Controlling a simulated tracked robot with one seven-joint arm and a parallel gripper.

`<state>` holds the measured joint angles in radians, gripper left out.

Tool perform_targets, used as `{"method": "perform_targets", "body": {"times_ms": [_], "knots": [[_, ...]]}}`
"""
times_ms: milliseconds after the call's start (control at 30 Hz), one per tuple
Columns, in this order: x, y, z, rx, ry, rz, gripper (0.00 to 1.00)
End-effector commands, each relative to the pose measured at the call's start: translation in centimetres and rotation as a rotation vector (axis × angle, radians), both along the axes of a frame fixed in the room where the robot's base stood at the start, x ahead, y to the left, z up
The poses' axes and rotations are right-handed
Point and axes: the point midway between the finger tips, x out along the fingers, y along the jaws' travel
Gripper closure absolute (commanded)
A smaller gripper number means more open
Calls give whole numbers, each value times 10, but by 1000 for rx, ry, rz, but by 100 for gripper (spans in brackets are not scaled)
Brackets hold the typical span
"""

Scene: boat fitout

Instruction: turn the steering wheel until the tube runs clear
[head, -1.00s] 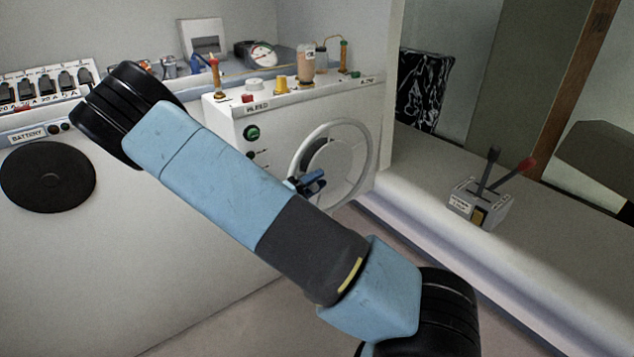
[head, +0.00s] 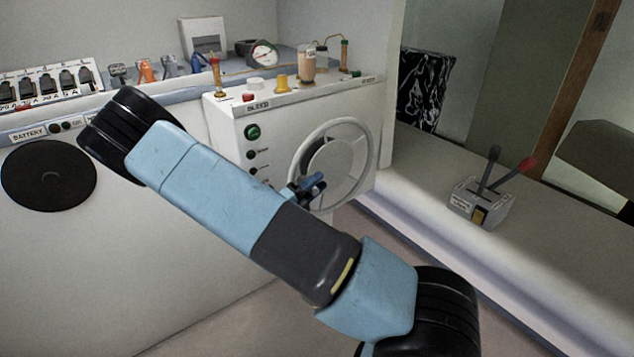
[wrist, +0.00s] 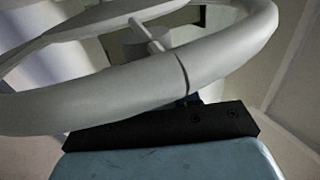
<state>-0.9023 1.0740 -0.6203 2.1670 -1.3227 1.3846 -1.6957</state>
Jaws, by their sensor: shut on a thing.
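The white steering wheel (head: 371,150) is mounted on the front of the white console marked BLEED. My gripper (head: 306,190) is at the wheel's lower left rim and shut on it; my arm crosses in front of the console. In the wrist view the wheel's rim (wrist: 110,98) passes close across my dark gripper body, with a spoke and hub behind it; the fingertips are largely hidden by the rim. A clear tube or bottle with pinkish-tan content (head: 307,66) stands on the console top. I cannot tell whether the thin tubing beside it is clear.
A throttle box (head: 482,200) with two levers sits on the right ledge. A battery panel (head: 45,133) is at left.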

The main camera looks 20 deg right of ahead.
Motion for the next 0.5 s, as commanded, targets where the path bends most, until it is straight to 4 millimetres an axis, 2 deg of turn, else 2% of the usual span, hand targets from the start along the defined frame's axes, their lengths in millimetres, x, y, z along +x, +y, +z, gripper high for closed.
{"method": "perform_targets", "body": {"times_ms": [400, 500], "knots": [[-1, -1, -29, -234, -72, -1, 100], [-1, -1, -33, -249, -78, -2, 100]]}}
